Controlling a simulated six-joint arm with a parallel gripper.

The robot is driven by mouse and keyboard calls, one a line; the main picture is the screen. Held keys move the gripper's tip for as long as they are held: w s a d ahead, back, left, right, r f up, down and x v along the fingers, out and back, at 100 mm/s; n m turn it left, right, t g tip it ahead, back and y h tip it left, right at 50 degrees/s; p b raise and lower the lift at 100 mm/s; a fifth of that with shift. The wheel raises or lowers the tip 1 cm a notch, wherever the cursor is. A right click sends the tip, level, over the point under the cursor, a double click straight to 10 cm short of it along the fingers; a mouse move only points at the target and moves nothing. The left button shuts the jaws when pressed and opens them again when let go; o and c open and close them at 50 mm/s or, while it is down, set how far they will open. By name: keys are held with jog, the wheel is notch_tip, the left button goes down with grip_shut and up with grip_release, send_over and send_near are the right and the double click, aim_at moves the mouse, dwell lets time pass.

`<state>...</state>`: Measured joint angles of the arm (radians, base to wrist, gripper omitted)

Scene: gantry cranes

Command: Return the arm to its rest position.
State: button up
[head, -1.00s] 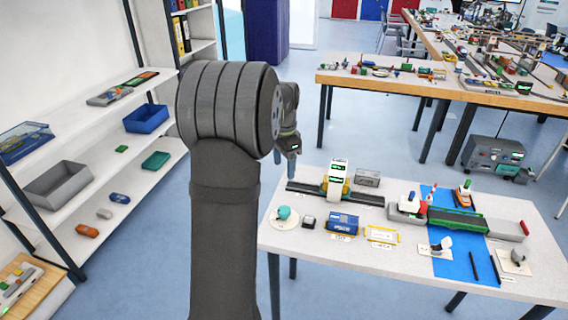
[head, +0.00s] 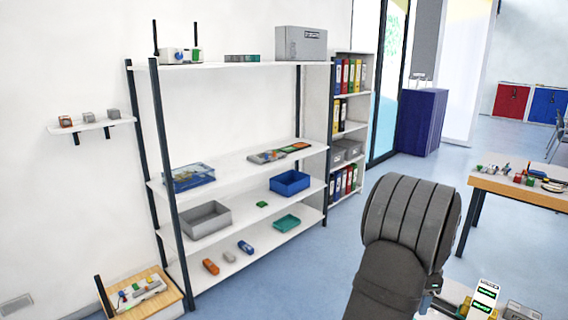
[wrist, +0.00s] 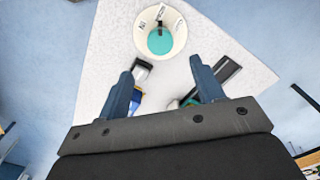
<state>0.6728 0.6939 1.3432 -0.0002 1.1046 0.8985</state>
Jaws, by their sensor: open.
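My gripper (wrist: 161,90) shows in the wrist view with its two blue fingers spread wide apart and nothing between them. It hangs over the light-topped table (wrist: 110,45). A round cream dish (wrist: 142,28) with a teal disc-like thing (wrist: 160,41) in it lies beyond the fingertips. A small black-and-white block (wrist: 141,70) lies near the left finger, and a dark rail (wrist: 226,69) near the right one. In the head view my arm rises at the lower right, and my gripper is hidden there.
A white shelf unit (head: 235,66) with bins and small parts stands along the left wall. A binder shelf (head: 350,98) and a blue cabinet (head: 421,124) stand behind it. Another table (head: 516,189) is at the right. The floor between is clear.

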notch_tip(320, 180, down, 9)
dwell(0.3)
